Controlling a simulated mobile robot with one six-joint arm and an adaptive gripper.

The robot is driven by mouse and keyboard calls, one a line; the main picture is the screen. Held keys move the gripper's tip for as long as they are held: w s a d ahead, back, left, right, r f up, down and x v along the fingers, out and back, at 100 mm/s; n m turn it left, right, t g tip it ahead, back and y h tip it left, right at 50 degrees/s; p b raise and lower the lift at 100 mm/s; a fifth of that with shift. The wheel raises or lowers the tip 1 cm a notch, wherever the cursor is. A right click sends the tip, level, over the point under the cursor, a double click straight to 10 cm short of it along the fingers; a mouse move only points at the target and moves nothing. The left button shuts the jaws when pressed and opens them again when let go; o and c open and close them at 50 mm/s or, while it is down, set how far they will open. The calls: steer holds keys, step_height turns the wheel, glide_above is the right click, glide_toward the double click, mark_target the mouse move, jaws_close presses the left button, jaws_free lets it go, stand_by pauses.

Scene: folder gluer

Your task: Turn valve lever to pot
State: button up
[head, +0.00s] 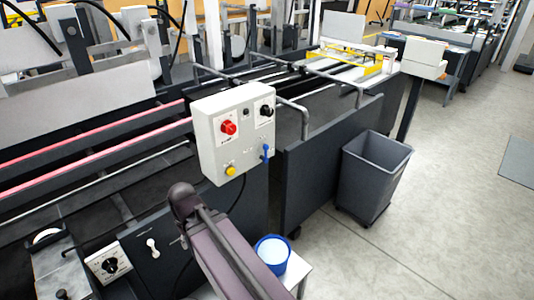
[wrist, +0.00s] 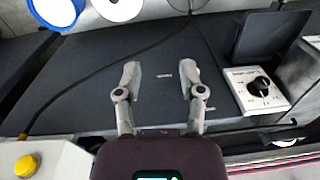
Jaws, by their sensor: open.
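A small blue lever-like part (head: 266,152) is on the right edge of the white control box; neither is labelled legibly, so I cannot tell which is the valve lever. A blue-rimmed pot (head: 272,252) with pale contents stands on a small white stand, and its edge shows in the wrist view (wrist: 55,12). My gripper (wrist: 160,78) is open and empty, facing the dark panel with a small pale mark between its fingers.
The white control box (head: 232,130) has a red knob, black knob and yellow button (wrist: 27,165). A black dial on a white plate (wrist: 258,88) lies right of my gripper. A dark cable (wrist: 90,92) crosses the panel. A grey bin (head: 372,175) stands on open floor.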

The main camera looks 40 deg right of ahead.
steer(key=n+t+y+b, duration=0.3)
steer(key=t+y+b, duration=0.1)
steer(key=t+b, duration=1.15)
glide_toward(266, 152)
steer(key=s+d+f+t+p, duration=0.2)
steer(key=s, duration=0.1)
steer(key=shift+s+a+r, duration=0.15)
steer(key=shift+s+a, duration=0.05)
steer(key=shift+a, duration=0.1)
steer(key=shift+w, duration=0.15)
steer(key=shift+x, duration=6.75)
steer(key=shift+a, duration=0.2)
